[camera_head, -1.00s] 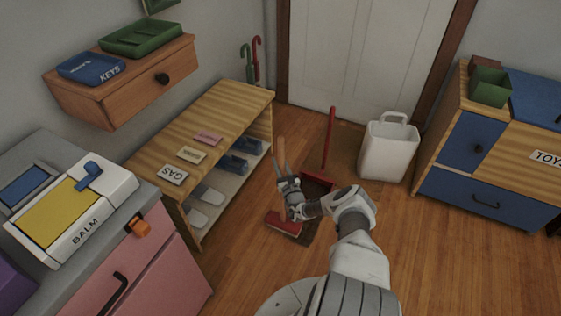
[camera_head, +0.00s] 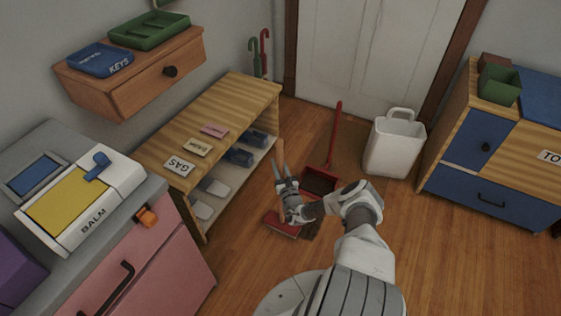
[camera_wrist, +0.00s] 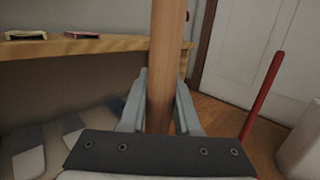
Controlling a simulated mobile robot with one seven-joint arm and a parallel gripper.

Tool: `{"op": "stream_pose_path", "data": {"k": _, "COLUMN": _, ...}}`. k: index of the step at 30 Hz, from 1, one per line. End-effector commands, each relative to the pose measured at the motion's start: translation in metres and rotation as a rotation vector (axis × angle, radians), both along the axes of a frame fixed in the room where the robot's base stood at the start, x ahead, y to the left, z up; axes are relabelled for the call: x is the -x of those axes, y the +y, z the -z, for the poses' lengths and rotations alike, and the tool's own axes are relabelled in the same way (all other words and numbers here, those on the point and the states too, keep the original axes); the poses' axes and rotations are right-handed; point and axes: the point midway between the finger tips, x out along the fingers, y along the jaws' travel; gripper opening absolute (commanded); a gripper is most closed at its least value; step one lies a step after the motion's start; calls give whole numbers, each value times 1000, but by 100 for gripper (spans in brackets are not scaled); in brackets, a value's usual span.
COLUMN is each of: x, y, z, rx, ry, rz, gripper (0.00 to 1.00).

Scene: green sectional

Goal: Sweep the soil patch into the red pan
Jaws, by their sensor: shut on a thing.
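My gripper (camera_head: 281,178) is shut on the wooden handle of a broom (camera_head: 279,157); the handle also stands between the fingers in the wrist view (camera_wrist: 166,60). The broom's red head (camera_head: 282,224) is low at the floor, left of and nearer than the pan. The red pan (camera_head: 335,174) has a tall upright red handle (camera_head: 338,120), which also shows in the wrist view (camera_wrist: 264,105). The pan's inside looks dark. A dark soil patch (camera_head: 313,230) shows just right of the broom head, partly hidden by my arm.
A wooden shelf bench (camera_head: 225,105) with shoes stands close on the left. A white bin (camera_head: 394,150) stands right of the pan, before the door. A pink cabinet (camera_head: 160,250) is at front left, a blue-fronted cabinet (camera_head: 480,190) at right. Floor at right is clear.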

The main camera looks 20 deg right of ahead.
Motion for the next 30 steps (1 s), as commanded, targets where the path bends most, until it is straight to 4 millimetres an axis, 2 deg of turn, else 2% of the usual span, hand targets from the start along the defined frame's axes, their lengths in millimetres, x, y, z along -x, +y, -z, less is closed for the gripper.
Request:
{"op": "stream_pose_path", "data": {"k": 11, "x": -1, "y": -1, "z": 0, "rx": 2, "ry": -3, "rz": 2, "gripper": 0}}
{"op": "stream_pose_path", "data": {"k": 22, "x": -19, "y": -25, "z": 2, "rx": 3, "ry": -4, "rz": 3, "gripper": 0}}
{"op": "stream_pose_path", "data": {"k": 30, "x": -21, "y": -27, "z": 0, "rx": 2, "ry": -1, "rz": 2, "gripper": 0}}
